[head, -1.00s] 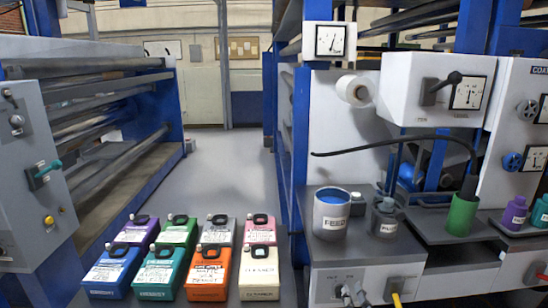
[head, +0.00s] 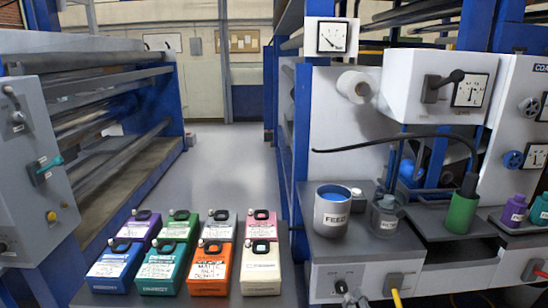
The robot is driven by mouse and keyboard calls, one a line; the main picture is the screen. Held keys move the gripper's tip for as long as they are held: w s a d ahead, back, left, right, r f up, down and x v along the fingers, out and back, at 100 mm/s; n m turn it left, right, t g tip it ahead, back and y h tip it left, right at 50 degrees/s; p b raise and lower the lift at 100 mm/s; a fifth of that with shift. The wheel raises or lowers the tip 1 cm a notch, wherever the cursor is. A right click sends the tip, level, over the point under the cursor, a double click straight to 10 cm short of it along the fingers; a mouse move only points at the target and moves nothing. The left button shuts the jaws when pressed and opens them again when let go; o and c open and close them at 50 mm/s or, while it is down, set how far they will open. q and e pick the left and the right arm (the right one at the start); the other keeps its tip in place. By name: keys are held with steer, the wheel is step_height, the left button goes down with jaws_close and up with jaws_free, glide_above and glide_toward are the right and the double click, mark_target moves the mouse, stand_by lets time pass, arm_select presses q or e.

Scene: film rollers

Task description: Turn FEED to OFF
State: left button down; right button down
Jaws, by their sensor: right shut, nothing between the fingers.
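A front panel (head: 322,278) below the FEED cup carries a small dark knob (head: 340,286) near the bottom edge of the head view. The lettering around it is too small to read surely. The grey cup labelled FEED (head: 333,221) stands on the ledge above, holding something blue. My right gripper (head: 356,300) shows only in part at the bottom edge, close to the knob, shut and empty. Whether it touches the knob cannot be told. My left gripper is not in view.
A grey switch with a yellow part (head: 398,284) sits right of the knob. A dark grey jar (head: 385,215) and a green container (head: 461,213) stand on the ledge. Several coloured canisters (head: 259,270) stand at lower left. The aisle floor (head: 222,170) is clear.

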steer(key=shift+s, duration=0.35)
steer(key=shift+f, duration=0.1)
